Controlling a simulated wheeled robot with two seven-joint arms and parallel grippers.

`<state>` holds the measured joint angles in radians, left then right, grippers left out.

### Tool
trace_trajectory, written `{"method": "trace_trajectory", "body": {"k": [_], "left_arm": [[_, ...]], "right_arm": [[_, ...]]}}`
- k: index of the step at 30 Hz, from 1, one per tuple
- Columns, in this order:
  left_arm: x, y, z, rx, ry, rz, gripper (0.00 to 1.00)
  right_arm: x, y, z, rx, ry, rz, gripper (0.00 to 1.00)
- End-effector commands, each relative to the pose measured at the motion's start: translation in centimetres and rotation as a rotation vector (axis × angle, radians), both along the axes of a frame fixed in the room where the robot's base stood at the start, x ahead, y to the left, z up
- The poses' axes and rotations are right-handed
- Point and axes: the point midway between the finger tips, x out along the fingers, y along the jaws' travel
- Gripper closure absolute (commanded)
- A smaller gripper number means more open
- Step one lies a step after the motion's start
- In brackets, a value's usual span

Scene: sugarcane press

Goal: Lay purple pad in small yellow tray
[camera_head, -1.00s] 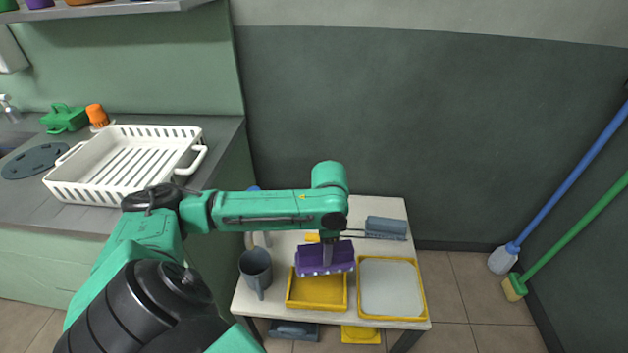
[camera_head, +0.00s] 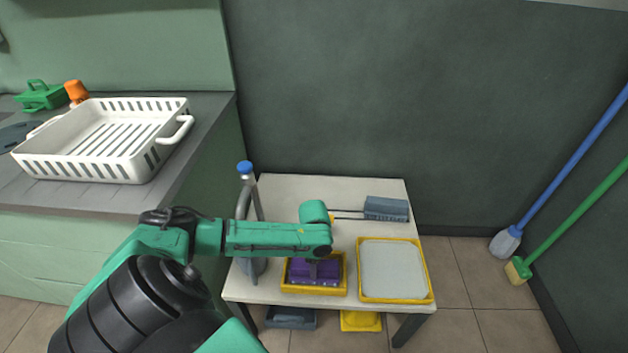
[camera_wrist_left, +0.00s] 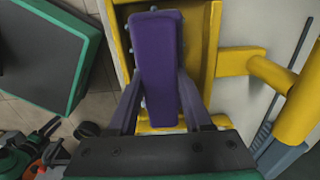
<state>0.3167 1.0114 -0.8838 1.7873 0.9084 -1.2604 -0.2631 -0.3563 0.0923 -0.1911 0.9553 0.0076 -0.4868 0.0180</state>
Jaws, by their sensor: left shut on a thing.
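The purple pad (camera_head: 300,272) is within the outline of the small yellow tray (camera_head: 344,284) on the low table; I cannot tell whether it touches the tray floor. My left gripper (camera_head: 318,266) reaches down from above and is shut on the pad. In the left wrist view, the pad (camera_wrist_left: 157,70) lies between the two fingers (camera_wrist_left: 158,100), with the tray's yellow wall (camera_wrist_left: 208,60) to its right and beyond it. The fingers hide part of the pad. My right gripper is not in view.
A larger yellow tray with a light grey pad (camera_head: 392,268) stands right of the small tray. A grey block with rods (camera_head: 387,208) lies behind, a blue-capped item (camera_head: 246,170) stands at left. A white basket (camera_head: 105,145) sits on the counter.

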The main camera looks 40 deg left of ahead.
Motion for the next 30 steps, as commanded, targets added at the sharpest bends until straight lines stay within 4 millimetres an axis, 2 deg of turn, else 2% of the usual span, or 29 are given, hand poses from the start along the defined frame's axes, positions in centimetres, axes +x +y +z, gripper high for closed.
{"method": "trace_trajectory", "body": {"k": [10, 11, 12, 13, 23, 26, 30], "left_arm": [[0.0, 0.0, -0.5, -0.001, -0.001, 0.001, 0.95], [0.0, 0.0, -0.5, -0.001, -0.001, 0.001, 0.43], [0.0, 0.0, -0.5, -0.001, -0.001, 0.001, 0.27], [0.0, 0.0, -0.5, -0.001, -0.001, 0.001, 0.20], [0.0, 0.0, -0.3, 0.000, -0.001, 0.000, 0.20], [0.1, 0.0, 0.8, 0.000, -0.002, 0.000, 0.20], [0.1, 0.0, 3.8, 0.000, -0.004, 0.000, 0.20]], "right_arm": [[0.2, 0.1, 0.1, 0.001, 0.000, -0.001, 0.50], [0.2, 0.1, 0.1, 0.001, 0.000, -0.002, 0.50], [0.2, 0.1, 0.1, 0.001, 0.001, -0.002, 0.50], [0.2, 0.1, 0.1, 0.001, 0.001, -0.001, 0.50], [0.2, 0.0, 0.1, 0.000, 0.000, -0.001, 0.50], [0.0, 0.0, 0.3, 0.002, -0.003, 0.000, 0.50], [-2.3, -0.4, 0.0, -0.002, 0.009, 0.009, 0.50]]}}
